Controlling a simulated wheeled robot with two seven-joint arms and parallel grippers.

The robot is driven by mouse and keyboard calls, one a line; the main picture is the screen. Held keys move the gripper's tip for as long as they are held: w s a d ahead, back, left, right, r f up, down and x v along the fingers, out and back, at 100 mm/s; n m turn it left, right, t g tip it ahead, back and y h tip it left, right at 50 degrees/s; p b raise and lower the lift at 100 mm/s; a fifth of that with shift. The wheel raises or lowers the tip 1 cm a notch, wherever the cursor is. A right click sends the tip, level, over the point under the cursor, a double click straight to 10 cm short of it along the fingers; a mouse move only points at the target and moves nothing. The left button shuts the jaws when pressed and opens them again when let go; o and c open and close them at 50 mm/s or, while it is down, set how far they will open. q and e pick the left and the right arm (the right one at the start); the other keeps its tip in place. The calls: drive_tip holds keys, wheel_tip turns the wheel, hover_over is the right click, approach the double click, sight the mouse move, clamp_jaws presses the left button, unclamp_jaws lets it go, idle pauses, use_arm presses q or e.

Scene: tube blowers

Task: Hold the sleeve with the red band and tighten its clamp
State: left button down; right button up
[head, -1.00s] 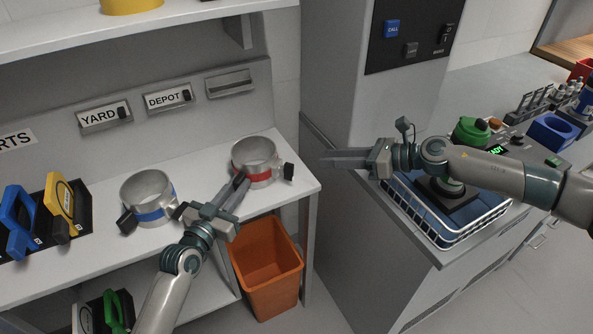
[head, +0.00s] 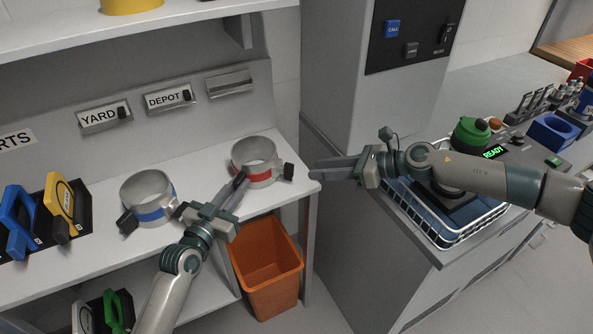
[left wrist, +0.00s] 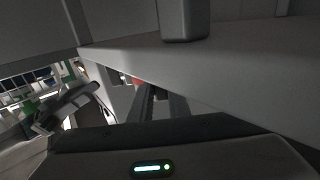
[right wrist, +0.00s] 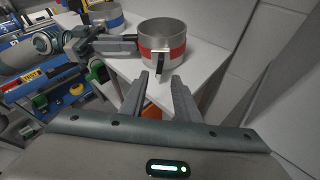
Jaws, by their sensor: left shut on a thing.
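The sleeve with the red band (head: 264,175) stands upright near the right end of the white bench. My left gripper (head: 241,182) is shut on its near left wall. A dark clamp knob (head: 288,171) sticks out from the sleeve's right side. My right gripper (head: 314,169) is empty, to the right of the knob and apart from it. In the right wrist view the sleeve (right wrist: 152,47) stands beyond my right gripper's parted fingers (right wrist: 160,78), with the clamp's dark lever (right wrist: 161,66) facing them. The left wrist view is dark and shows little of the sleeve.
A sleeve with a blue band (head: 150,216) stands to the left on the bench. Blue and yellow tools (head: 60,207) sit in a rack at far left. An orange bin (head: 270,275) is below the bench edge. A wire basket (head: 452,240) lies under my right arm.

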sight(287, 171)
drive_tip(key=x, duration=0.8)
clamp_jaws()
